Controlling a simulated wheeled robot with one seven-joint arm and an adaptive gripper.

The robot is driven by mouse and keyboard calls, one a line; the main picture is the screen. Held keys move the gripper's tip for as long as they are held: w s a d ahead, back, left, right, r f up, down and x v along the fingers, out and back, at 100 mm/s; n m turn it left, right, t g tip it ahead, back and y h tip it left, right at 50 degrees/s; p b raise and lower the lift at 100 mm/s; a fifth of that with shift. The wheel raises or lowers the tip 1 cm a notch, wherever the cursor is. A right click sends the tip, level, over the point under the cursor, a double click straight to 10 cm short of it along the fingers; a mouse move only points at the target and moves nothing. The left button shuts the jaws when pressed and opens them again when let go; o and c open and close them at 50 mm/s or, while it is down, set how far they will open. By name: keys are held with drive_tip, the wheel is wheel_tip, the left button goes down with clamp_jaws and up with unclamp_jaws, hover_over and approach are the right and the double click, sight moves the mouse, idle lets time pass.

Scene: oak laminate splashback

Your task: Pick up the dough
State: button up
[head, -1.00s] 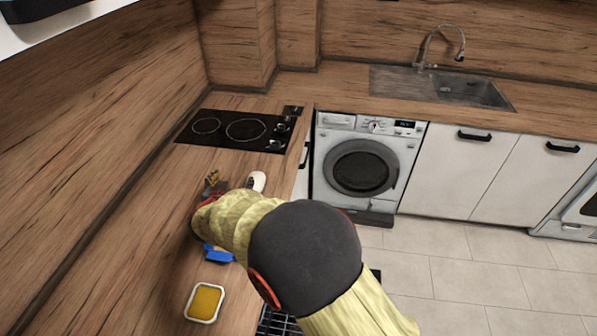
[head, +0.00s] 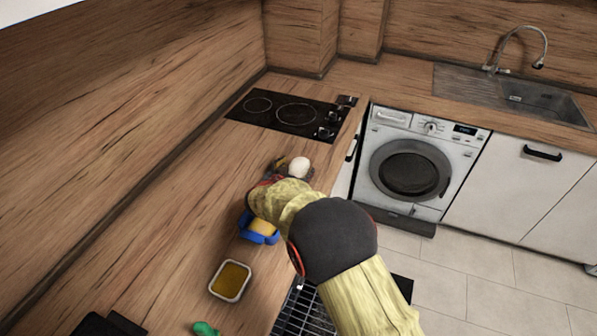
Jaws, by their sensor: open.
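A pale rounded lump (head: 299,167), likely the dough, is on the wooden counter just in front of the hob. My gripper (head: 279,168) is low over the counter, immediately left of the lump. Its dark fingers are small and partly hidden by my yellow-sleeved arm, which reaches in from the lower right. The gripper is open. I cannot tell whether a finger touches the lump.
A blue holder with a yellow block (head: 260,229) sits close beside my arm. A white-rimmed tray with yellow-brown content (head: 230,281), a green item (head: 205,328) and a black object (head: 108,324) lie nearer. The black hob (head: 285,113) is behind; the counter's left is clear.

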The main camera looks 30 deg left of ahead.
drive_tip(key=shift+w, duration=0.1)
drive_tip(key=shift+c, duration=1.3)
drive_tip(key=c, duration=1.1)
drive_tip(key=shift+c, duration=0.2)
